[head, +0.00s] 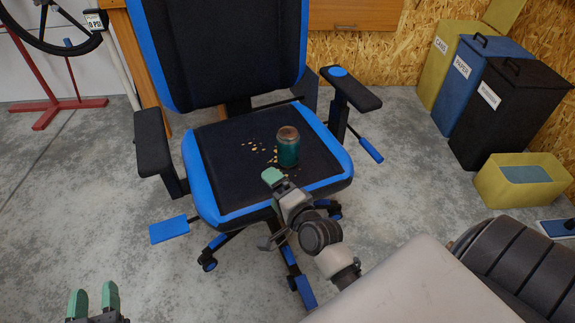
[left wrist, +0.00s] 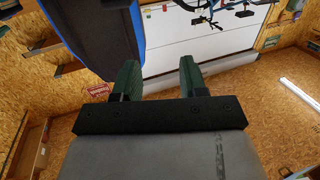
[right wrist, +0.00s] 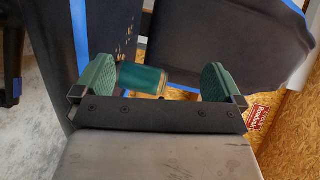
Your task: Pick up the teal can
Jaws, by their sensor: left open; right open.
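The teal can (head: 288,150) has a brownish top and stands upright on the dark seat of a blue-and-black office chair (head: 215,160). My right gripper (head: 275,179) is just in front of the can, at the seat's front edge; one green fingertip shows clearly in the head view. In the right wrist view the can (right wrist: 141,77) appears between the two spread fingers (right wrist: 157,82), closer to the left one. I cannot tell whether they touch it. My left gripper (head: 95,299) is open and empty at the lower left; its fingers also show apart in the left wrist view (left wrist: 159,78).
Small brown bits (head: 259,148) lie on the seat left of the can. The chair's armrests (head: 152,140) flank the seat and its backrest rises behind. Yellow, blue and black bins (head: 505,110) and a yellow tub (head: 520,180) stand at the right.

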